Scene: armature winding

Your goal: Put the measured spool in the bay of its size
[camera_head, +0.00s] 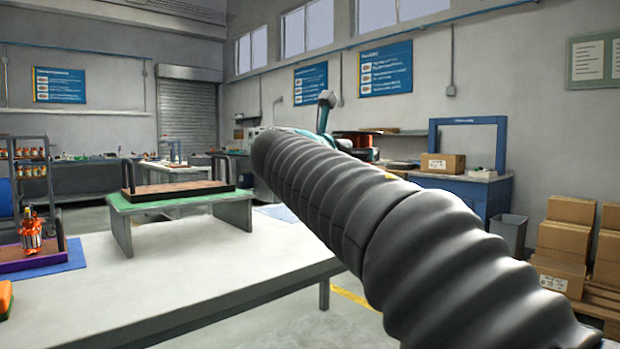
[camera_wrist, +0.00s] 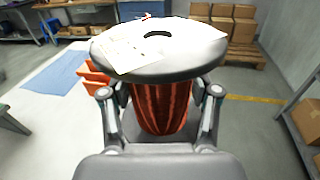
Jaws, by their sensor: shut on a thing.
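A large spool (camera_wrist: 160,108) with reddish copper wire and a grey flange fills the middle of the wrist view. A pale paper or label lies across the flange. My gripper (camera_wrist: 160,98) is shut on the spool, one finger on each side of the winding. In the head view my dark ribbed arm hides the gripper and spool. Orange bins (camera_wrist: 95,76) show behind the spool at the left of the wrist view, partly covered by it. I cannot tell which place is the bay of the spool's size.
A white table (camera_head: 200,265) carries a green stand (camera_head: 165,202) and a purple tray (camera_head: 32,258) with a copper-wound part (camera_head: 32,236). An orange object (camera_head: 5,298) is cut off at the left edge. Cardboard boxes (camera_head: 562,245) stand at the right. Much of the white tabletop is clear.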

